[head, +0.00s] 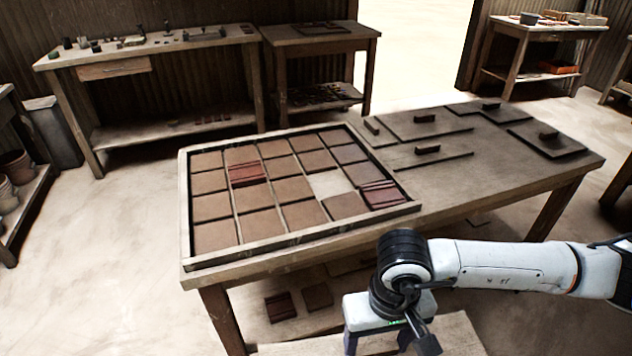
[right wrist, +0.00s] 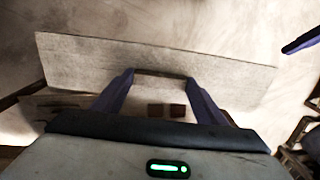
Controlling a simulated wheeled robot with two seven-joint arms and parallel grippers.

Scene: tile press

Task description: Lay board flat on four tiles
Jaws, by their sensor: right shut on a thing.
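My right gripper (head: 385,338) is low in front of the table's near side. In the right wrist view, the right gripper (right wrist: 160,95) is shut on the handle of a flat pale board (right wrist: 85,65). Part of this board (head: 455,335) shows beneath the gripper in the head view. Square brown tiles (head: 292,189) lie in a wooden-rimmed tray (head: 300,240) on the table, with two dark red ridged spots (head: 247,173) and one pale bare gap (head: 330,183). A dark blue finger-like piece (right wrist: 300,40), perhaps my left gripper, shows at the wrist view's right edge.
Several flat boards with block handles (head: 427,150) lie on the table (head: 490,180) right of the tray. Benches stand along the back wall. Pots (head: 14,165) stand at left.

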